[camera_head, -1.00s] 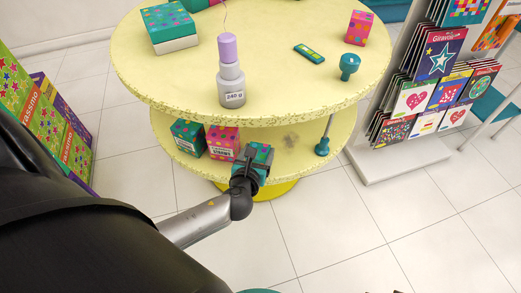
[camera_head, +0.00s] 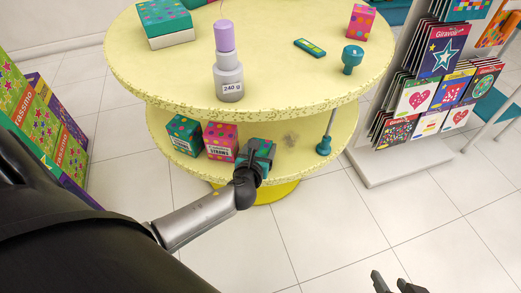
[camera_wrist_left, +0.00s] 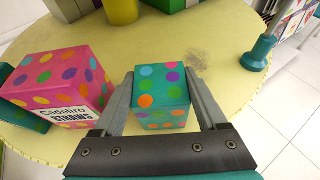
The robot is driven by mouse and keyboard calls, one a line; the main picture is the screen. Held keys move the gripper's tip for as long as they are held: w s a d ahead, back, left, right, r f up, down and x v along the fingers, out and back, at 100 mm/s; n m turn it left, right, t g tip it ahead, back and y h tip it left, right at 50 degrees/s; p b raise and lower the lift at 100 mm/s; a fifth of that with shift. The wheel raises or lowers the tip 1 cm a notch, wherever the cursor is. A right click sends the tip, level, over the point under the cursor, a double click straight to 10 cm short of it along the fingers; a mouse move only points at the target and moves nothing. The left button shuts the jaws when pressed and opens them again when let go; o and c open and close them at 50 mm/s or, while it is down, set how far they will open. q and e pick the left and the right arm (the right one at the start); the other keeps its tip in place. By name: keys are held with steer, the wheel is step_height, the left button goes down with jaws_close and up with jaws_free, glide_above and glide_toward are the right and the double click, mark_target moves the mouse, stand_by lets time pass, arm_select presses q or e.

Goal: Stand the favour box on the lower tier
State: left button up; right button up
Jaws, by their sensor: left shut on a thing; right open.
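The favour box is a teal box with coloured dots (camera_head: 263,147), which also shows in the left wrist view (camera_wrist_left: 161,92). My left gripper (camera_head: 257,161) is shut on it, one finger on each side; the fingers also show in the left wrist view (camera_wrist_left: 160,88). The box is at the front of the lower tier (camera_head: 310,150), right of a pink dotted straws box (camera_head: 221,140) and apart from it. I cannot tell whether its base touches the tier. My right gripper (camera_head: 398,284) is open and empty at the bottom edge, over the floor.
Another teal dotted box (camera_head: 184,134) stands left of the straws box. The upper tier (camera_head: 290,85) overhangs, holding a grey bottle (camera_head: 228,75). A card rack (camera_head: 430,90) stands right.

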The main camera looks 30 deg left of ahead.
arm_select(q)
steer(key=shift+f, duration=0.1)
arm_select(e)
steer(key=shift+w+a, duration=0.25)
arm_select(q)
steer(key=shift+f, duration=0.1)
steer(key=o, duration=1.5)
steer(key=shift+o, duration=0.2)
arm_select(e)
steer(key=shift+w+a+t, duration=0.1)
steer(key=shift+a+t, duration=0.05)
steer(key=shift+t, duration=0.25)
